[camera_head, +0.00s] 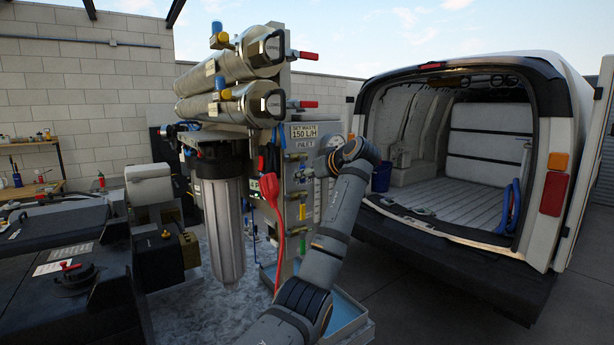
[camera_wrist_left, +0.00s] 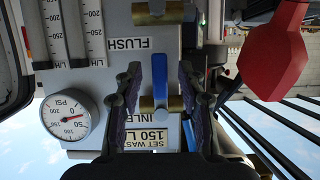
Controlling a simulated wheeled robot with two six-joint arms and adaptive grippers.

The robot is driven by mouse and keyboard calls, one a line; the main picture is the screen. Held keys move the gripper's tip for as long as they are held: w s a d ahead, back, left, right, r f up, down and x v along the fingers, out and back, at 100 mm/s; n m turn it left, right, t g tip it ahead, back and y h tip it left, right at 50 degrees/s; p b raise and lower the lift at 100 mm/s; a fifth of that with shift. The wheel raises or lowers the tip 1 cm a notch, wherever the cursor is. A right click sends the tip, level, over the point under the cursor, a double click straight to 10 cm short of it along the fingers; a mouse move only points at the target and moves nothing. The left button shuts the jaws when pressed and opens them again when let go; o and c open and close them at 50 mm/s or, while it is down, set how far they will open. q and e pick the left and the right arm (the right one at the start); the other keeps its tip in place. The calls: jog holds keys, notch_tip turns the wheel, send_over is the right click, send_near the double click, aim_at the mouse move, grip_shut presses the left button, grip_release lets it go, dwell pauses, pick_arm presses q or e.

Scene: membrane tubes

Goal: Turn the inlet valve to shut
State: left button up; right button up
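The inlet valve shows in the left wrist view, with a blue lever (camera_wrist_left: 160,72) on a brass body (camera_wrist_left: 172,104), by the upside-down INLET label (camera_wrist_left: 146,118). The lever runs up and down that picture, across the brass body. My left gripper (camera_wrist_left: 158,88) is open, its two dark fingers on either side of the lever with a visible gap at each side. Whether a finger touches the valve body is unclear. In the head view my left arm reaches the panel (camera_head: 300,134) from below, and its wrist hides the valve. My right gripper is not in view.
A FLUSH label (camera_wrist_left: 129,44) and another brass fitting (camera_wrist_left: 158,12) are close by. A pressure gauge (camera_wrist_left: 66,117) sits beside the valve. A filter housing (camera_head: 222,220) stands further left; an open van (camera_head: 460,150) is right.

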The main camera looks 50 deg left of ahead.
pick_arm(q)
jog(key=v, duration=1.2)
